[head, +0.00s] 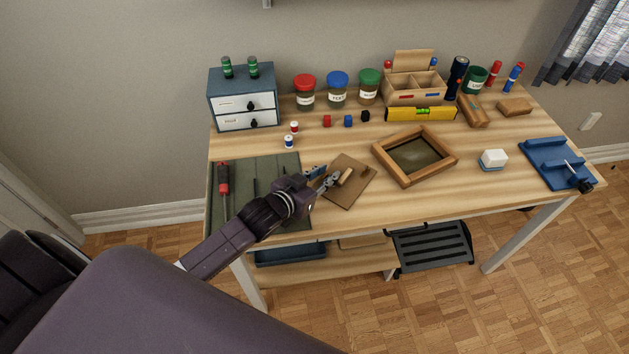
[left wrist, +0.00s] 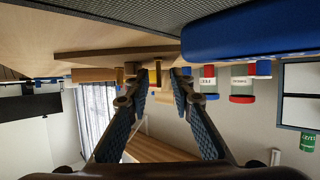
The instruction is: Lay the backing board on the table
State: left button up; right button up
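In the left wrist view the gripper (left wrist: 155,84) is open, fingers apart. The board's edge (left wrist: 90,55) shows beyond them as a brown strip. I cannot tell whether the fingertips touch the block. My right gripper is out of view.
A wooden frame (head: 414,155) lies right of the board. The mat (head: 277,163) holds a red screwdriver (head: 224,185). A blue-handled item (head: 315,171) lies beside my gripper. Jars, a drawer unit (head: 243,98) and a yellow level (head: 420,114) stand behind.

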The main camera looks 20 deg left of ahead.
pick_arm(q)
jog(key=v, duration=1.1)
jog(key=shift+s+a+r, duration=0.1)
jog(key=shift+s+r, duration=0.05)
jog(key=shift+s, duration=0.15)
